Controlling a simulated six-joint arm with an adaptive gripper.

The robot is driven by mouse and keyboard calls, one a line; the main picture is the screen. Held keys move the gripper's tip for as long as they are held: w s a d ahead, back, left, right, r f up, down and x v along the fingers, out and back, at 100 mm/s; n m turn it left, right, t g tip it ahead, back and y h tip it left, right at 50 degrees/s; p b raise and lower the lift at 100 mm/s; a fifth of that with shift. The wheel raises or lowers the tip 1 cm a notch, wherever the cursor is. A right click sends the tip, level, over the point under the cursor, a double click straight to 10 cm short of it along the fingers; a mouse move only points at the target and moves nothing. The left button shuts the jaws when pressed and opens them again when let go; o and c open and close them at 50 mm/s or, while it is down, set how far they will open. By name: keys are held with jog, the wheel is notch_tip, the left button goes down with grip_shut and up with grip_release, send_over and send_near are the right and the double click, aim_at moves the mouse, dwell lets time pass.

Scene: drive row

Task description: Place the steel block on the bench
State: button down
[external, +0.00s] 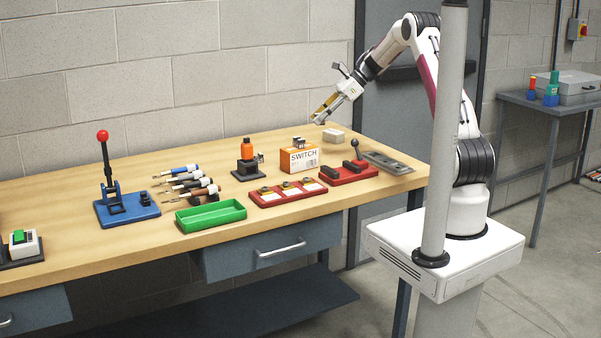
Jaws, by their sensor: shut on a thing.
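My gripper (319,117) is at the back right of the bench, pointing down and to the left, a little above the wooden top. It is shut on a small grey piece, which I take to be the steel block (318,122); the fingers hide much of it. The bench (130,235) has a bare light wood top. A pale grey-beige block (333,135) lies on the bench just below and right of the fingertips, apart from them.
An orange-and-white SWITCH box (299,160) stands in front of the gripper. A red fixture with a lever (348,174), a grey plate (388,162) and a red tray (288,193) are nearby. A grey post (447,120) stands before my arm. The back middle is clear.

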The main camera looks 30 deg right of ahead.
jog(key=shift+s+a+r+m+t, duration=0.1)
jog(key=shift+a+r+m+t, duration=0.2)
jog(key=shift+r, duration=0.15)
jog(key=shift+s+a+r+m+t, duration=0.1)
jog(key=shift+a+r+m+t, duration=0.1)
jog(key=shift+r+m, duration=0.15)
jog(key=shift+s+a+r+m+t+h, duration=0.3)
jog(key=shift+r+m+t+h, duration=0.15)
jog(key=shift+r, duration=0.15)
jog(key=shift+s+m+t+h, duration=1.8)
jog(key=shift+s+m, duration=1.4)
jog(key=shift+s, duration=0.95)
jog(key=w+a+f, duration=0.1)
jog(key=w+a, duration=0.1)
jog(key=a, duration=1.4)
jog(key=w+a+f, duration=0.1)
jog(key=w+a, duration=0.2)
jog(key=a, duration=1.2)
jog(key=s+a+f, duration=0.1)
jog(key=s+a, duration=0.3)
jog(key=a, duration=0.5)
jog(key=s+a+f+n+g+y, duration=0.1)
jog(key=s+a, duration=0.4)
jog(key=a, duration=0.4)
jog(key=s+a+f+n, duration=0.1)
jog(key=s+a+f, duration=0.1)
jog(key=s+a, duration=0.3)
jog(key=a, duration=0.4)
jog(key=shift+a, duration=0.25)
